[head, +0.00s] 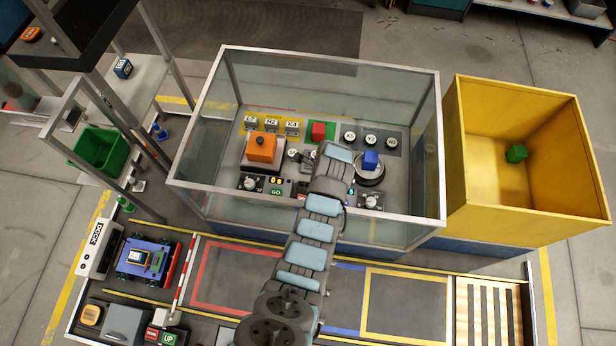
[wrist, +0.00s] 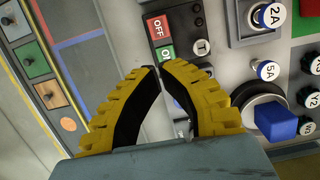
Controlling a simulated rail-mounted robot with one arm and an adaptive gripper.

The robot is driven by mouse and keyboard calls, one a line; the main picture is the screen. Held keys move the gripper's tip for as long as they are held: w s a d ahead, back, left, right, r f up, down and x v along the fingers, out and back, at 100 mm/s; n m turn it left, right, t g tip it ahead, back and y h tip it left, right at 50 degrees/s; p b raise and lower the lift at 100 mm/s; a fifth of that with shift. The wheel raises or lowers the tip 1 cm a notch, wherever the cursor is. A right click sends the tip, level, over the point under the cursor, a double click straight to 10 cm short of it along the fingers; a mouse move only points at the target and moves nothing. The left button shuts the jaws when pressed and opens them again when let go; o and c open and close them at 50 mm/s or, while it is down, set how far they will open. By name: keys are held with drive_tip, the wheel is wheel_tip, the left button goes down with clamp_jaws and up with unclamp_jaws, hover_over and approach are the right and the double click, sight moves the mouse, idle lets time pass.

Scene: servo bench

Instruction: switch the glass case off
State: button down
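The glass case (head: 205,140) stands at the centre of the head view, its walls clear and its rim pale metal. My arm reaches over its front rim, and my gripper is hidden there behind the arm. In the wrist view my gripper (wrist: 158,68) has yellow ridged fingers with black pads; the tips meet or nearly meet, with nothing seen between them. Just beyond the tips is a dark switch panel with a red OFF label (wrist: 157,26) and a green ON label (wrist: 165,53). The tips are close to the ON label; I cannot tell whether they touch.
Inside the case, an orange block (head: 262,148), a red block (head: 318,131) and a blue block (head: 371,160) stand among dials and buttons. A yellow bin (head: 470,150) stands right of the case.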

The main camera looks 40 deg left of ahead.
drive_tip(key=b+x, duration=0.6)
drive_tip(key=x, duration=0.7)
drive_tip(key=shift+f, duration=0.35)
drive_tip(key=shift+w, duration=0.1)
